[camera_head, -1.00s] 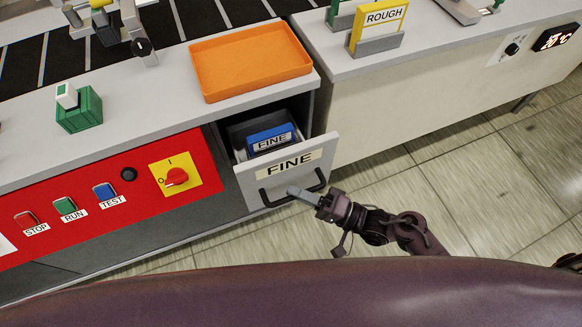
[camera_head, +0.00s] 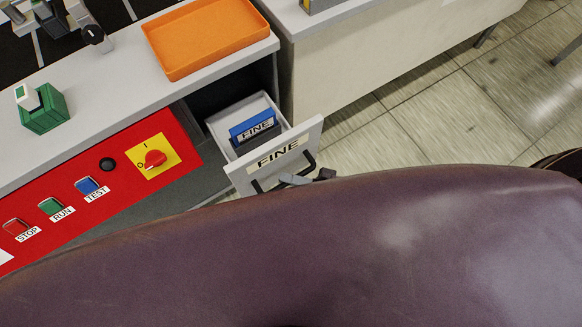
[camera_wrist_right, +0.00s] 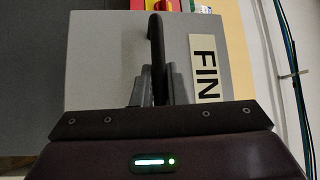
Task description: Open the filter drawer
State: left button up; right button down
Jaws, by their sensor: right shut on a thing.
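The filter drawer (camera_head: 233,175), with a FINE label on its front, stands pulled out of the grey cabinet under the counter. A blue FINE filter (camera_head: 254,131) sits inside it. In the right wrist view my gripper (camera_wrist_right: 155,90) is shut on the handle (camera_wrist_right: 157,45), one finger on each side of the bar. My left gripper is not in view.
An orange tray (camera_head: 205,38) lies on the counter above the drawer. A red panel (camera_head: 80,215) with buttons and a rotary switch (camera_head: 154,159) is left of the drawer. A second cabinet (camera_head: 370,60) stands to the right.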

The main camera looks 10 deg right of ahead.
jog(key=c, duration=1.5)
grip_release()
jog(key=shift+o, duration=0.2)
jog(key=v, duration=0.8)
jog(key=shift+b, duration=0.4)
jog(key=shift+a, duration=0.1)
